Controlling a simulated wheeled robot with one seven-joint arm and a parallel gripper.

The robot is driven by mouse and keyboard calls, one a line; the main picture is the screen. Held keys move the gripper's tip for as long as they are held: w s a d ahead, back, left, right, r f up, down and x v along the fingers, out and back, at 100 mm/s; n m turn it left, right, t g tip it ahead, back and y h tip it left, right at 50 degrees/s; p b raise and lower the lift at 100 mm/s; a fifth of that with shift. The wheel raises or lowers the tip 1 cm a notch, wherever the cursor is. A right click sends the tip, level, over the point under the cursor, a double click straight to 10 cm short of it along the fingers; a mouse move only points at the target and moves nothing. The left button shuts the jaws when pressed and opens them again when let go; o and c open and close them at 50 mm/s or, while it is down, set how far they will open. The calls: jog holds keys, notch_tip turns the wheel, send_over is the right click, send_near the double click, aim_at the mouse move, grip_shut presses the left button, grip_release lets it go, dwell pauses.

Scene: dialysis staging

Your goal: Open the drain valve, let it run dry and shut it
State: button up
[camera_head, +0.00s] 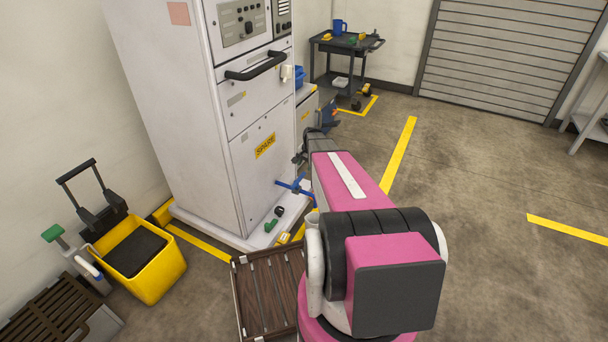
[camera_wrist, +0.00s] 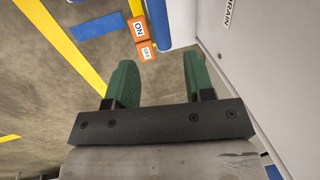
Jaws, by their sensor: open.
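In the wrist view my gripper (camera_wrist: 160,72) is open and empty, its two green fingers well apart with floor between them. A blue pipe-like part (camera_wrist: 155,20) and orange tags (camera_wrist: 138,28) with dark letters are beyond the fingertips, apart from them. A blue bar (camera_wrist: 97,25) lies left of the tags. A DRAIN label (camera_wrist: 230,12) is on the pale panel at right. In the head view a blue valve fitting (camera_head: 293,184) sticks out low on the white cabinet (camera_head: 195,120), beside my arm. My arm partly hides this area; whether the valve is open is unclear.
The cabinet carries a yellow SPARE label (camera_head: 265,146) and stands on a white plinth (camera_head: 215,232). A slatted wooden crate (camera_head: 237,285) is below my arm. A yellow bucket (camera_head: 165,283) stands left, a dark cart (camera_head: 318,60) behind.

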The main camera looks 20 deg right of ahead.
aim_at(302, 175)
jog(key=f, duration=0.2)
jog(key=a+f, duration=0.1)
jog(key=f, duration=0.1)
jog(key=w+f, duration=0.1)
jog(key=f, duration=0.2)
jog(key=shift+a, duration=0.15)
grip_shut()
